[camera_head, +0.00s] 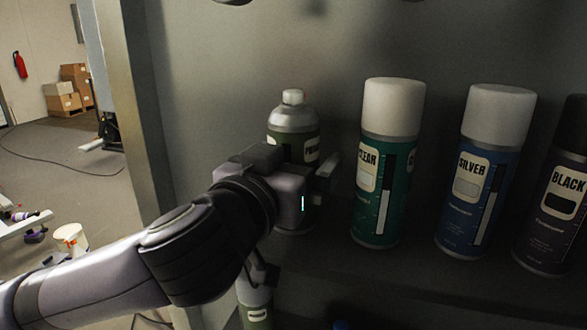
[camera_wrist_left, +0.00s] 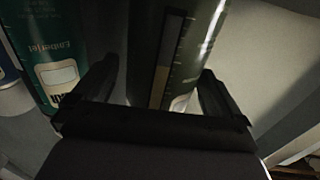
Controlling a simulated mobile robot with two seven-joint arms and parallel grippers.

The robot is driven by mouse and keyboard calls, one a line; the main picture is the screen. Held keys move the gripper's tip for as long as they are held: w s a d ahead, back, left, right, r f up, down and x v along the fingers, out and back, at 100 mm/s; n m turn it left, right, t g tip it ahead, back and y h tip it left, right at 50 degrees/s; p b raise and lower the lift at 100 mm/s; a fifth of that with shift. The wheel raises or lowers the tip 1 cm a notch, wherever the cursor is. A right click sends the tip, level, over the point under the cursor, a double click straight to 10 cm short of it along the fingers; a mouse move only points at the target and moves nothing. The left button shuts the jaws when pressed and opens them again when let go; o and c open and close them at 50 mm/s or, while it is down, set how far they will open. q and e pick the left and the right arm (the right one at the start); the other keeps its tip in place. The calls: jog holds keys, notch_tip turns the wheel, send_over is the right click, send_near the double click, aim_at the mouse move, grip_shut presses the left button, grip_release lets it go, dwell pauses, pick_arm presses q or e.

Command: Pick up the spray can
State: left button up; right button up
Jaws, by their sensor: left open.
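The spray can without a cap (camera_head: 294,117), with a silver shoulder, pale nozzle and dark olive body, stands upright on the shelf. Its lower part is mostly hidden behind my left gripper (camera_head: 303,178). In the left wrist view, the olive can (camera_wrist_left: 181,48) lies between the two spread fingers of my left gripper (camera_wrist_left: 158,70), with gaps visible on both sides. My left gripper is open around the can. My right gripper is not seen.
A green CLEAR can (camera_head: 386,165) stands close to the right of the gripper. A blue SILVER can (camera_head: 485,170) and a dark BLACK can (camera_head: 562,195) follow. Another can (camera_head: 255,308) shows below the shelf. A metal upright (camera_head: 128,95) borders the shelf at left.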

aim_at(293, 90)
pick_arm(q)
jog(key=shift+r, duration=0.1)
jog(key=c, duration=1.2)
jog(key=shift+o, duration=0.2)
notch_tip(293, 90, up, 10)
jog(key=shift+p, duration=0.5)
jog(key=o, duration=0.6)
jog(key=c, duration=0.9)
jog(key=shift+s, duration=0.1)
jog(key=shift+c, duration=0.2)
